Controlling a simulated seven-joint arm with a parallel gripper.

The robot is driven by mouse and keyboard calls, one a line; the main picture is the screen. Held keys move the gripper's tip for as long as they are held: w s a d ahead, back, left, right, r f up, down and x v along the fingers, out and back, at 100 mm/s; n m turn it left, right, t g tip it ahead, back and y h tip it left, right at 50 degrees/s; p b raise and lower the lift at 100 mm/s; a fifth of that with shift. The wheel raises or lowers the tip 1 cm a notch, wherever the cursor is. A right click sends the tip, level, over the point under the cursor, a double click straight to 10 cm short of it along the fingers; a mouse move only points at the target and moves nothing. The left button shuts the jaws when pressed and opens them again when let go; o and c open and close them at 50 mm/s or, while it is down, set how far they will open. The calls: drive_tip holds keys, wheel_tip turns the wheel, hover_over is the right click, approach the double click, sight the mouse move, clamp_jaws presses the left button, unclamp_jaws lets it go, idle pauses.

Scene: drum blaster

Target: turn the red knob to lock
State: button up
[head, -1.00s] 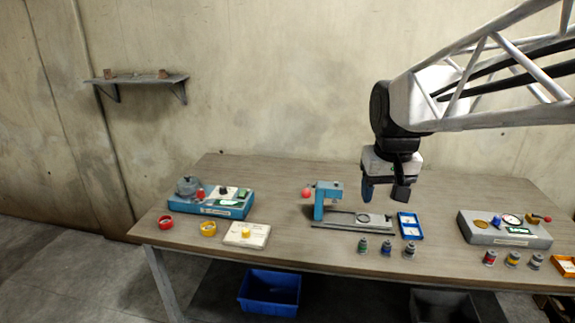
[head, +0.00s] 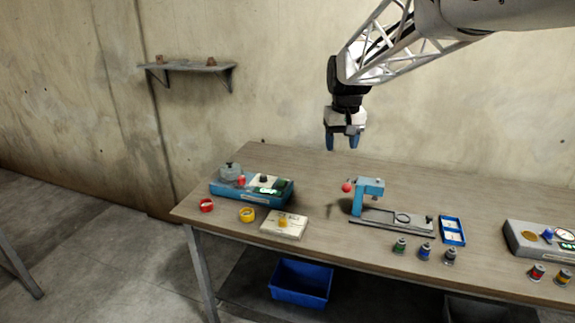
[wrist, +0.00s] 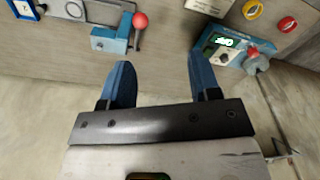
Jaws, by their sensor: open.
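A small red knob (head: 240,180) sits on the blue box (head: 262,197) at the left end of the table, beside a grey round part (head: 231,171). In the wrist view the red knob (wrist: 252,53) shows at the upper right, at the end of the blue box (wrist: 243,47). A red ball (head: 347,187) is on the lever of the blue press (head: 368,189); it also shows in the wrist view (wrist: 140,20). My gripper (head: 342,140) is open, empty and high above the table's back, to the right of the blue box. Its fingers (wrist: 162,82) are spread apart.
A red ring (head: 206,205), a yellow ring (head: 247,215) and a pale block with a yellow top (head: 283,226) lie in front of the blue box. Several small pots, a blue tray (head: 453,231) and a grey box (head: 536,240) are to the right. A wall stands behind.

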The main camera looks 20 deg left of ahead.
drive_tip(key=w+a+f+n, duration=0.1)
drive_tip(key=w+a+f, duration=0.25)
drive_tip(key=a, duration=0.55)
drive_tip(key=w+a+f+n, duration=0.1)
drive_tip(key=w+a+f, duration=0.3)
drive_tip(key=a, duration=0.5)
drive_tip(key=n+g, duration=0.1)
drive_tip(key=n, duration=0.1)
hover_over(241, 177)
wheel_tip(241, 177, down, 9)
drive_tip(key=shift+f, duration=0.1)
drive_tip(key=shift+f, duration=3.8)
drive_tip(key=c, duration=0.9)
